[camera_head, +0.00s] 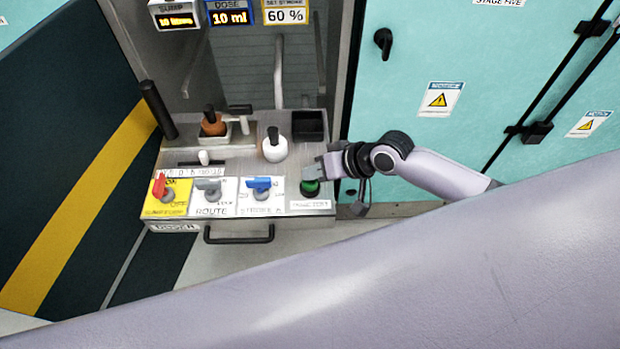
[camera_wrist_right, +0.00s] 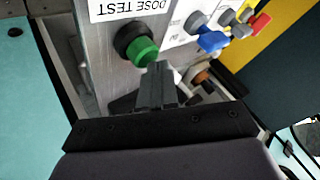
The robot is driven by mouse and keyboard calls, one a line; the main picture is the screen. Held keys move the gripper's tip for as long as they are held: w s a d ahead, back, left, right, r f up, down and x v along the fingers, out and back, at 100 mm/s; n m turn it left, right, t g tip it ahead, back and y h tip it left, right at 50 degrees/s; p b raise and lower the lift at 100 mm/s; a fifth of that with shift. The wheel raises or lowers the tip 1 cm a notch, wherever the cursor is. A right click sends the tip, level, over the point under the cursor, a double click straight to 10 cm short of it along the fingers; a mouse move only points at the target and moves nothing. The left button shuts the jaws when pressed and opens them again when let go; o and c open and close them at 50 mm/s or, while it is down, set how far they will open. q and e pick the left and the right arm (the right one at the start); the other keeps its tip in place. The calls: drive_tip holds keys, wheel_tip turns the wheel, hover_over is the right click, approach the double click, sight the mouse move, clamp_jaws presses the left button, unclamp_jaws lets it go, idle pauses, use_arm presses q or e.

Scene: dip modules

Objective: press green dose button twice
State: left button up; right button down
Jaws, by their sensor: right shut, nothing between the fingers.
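The green dose button (camera_head: 310,187) sits at the right end of the panel, above a white label that reads DOSE TEST in the right wrist view. There the button (camera_wrist_right: 141,50) shows as a green cap in a dark collar. My right gripper (camera_head: 322,172) reaches in from the right and is shut and empty. Its fingertips (camera_wrist_right: 157,70) are right beside the green cap; I cannot tell whether they touch it. The dose display (camera_head: 230,14) reads 10 ml. My left gripper is not in view.
Teal cabinets (camera_head: 400,100) are at right.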

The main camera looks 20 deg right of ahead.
sight(315, 181)
drive_tip(key=shift+f, duration=0.5)
idle(0.4)
drive_tip(key=shift+r, duration=0.1)
drive_tip(key=shift+r+p, duration=0.95)
drive_tip(key=shift+p, duration=0.05)
wheel_tip(315, 181, up, 3)
drive_tip(key=p, duration=0.3)
drive_tip(key=shift+r, duration=1.05)
